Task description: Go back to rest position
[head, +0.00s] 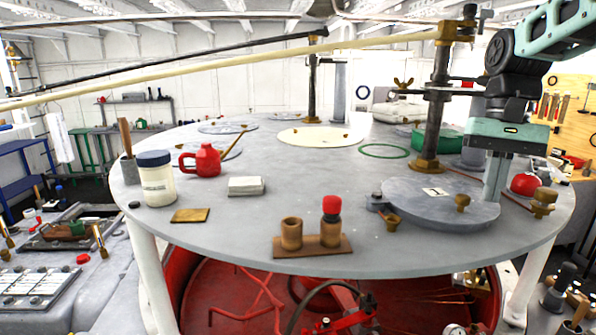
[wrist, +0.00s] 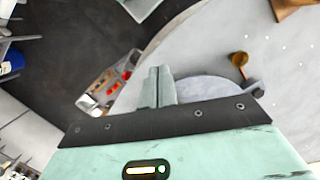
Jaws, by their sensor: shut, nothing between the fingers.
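My gripper (head: 495,180) hangs from the arm at the right of the head view, pointing down over the right side of the round grey table (head: 300,230). Its fingers are together and hold nothing. In the wrist view the closed fingers (wrist: 158,86) stand out from the mint-green gripper body, beside a grey disc (wrist: 203,88) at the table's edge. In the head view the fingertips are just behind or above the right part of that grey round lid (head: 430,210); I cannot tell whether they touch it.
Near my gripper are a brass knob (head: 543,200), a red ball-like object (head: 524,184) and a dark post (head: 434,110). A red can (head: 203,160), a white jar (head: 157,180) and a wooden holder (head: 312,246) stand farther left. The table's middle is clear.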

